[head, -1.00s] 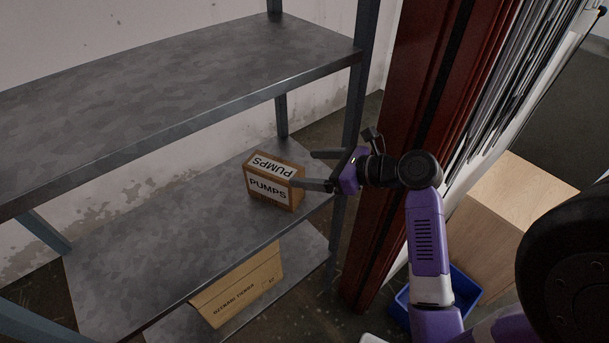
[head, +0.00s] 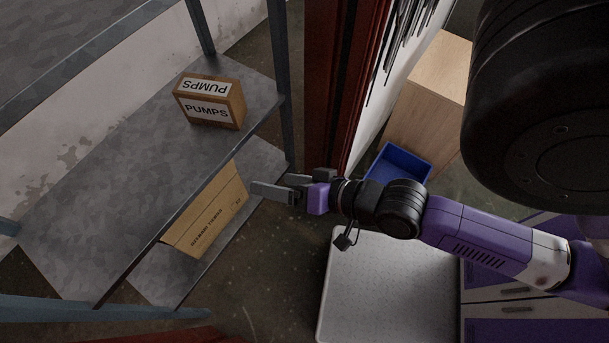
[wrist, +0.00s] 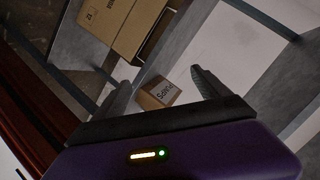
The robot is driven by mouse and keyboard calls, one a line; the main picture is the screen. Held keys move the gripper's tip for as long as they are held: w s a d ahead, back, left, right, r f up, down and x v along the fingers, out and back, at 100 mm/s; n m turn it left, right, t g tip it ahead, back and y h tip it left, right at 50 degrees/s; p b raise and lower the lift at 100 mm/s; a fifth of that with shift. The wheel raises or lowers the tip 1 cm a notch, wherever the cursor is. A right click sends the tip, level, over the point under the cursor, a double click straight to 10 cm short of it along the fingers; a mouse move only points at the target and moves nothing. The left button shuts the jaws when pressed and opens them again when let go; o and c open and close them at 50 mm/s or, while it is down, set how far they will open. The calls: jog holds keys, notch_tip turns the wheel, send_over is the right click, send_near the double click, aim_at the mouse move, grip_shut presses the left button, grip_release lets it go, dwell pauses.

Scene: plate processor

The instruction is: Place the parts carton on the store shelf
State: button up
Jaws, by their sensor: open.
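The parts carton is a small brown box labelled PUMPS (head: 210,101). It stands upright on the middle board of the grey store shelf (head: 110,170), near the board's right end. My gripper (head: 270,190) is open and empty, outside the shelf's front edge, below and to the right of the carton in the head view. A clear gap separates it from the carton. In the wrist view the carton (wrist: 160,94) shows beyond and between the fingers (wrist: 165,92).
A larger cardboard box (head: 208,213) sits on the lowest board. A shelf post (head: 278,60) stands right of the carton. A dark red column (head: 335,90), a blue bin (head: 400,165) and a wooden box (head: 430,100) are to the right. Floor before the shelf is clear.

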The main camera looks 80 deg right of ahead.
jog(key=s+a+r+n+t+y, duration=0.2)
jog(key=s+a+r+n, duration=0.4)
jog(key=n, duration=0.5)
jog(key=shift+s+a+r+n+y, duration=0.3)
jog(key=shift+a+r+n+y, duration=0.15)
jog(key=shift+a, duration=0.6)
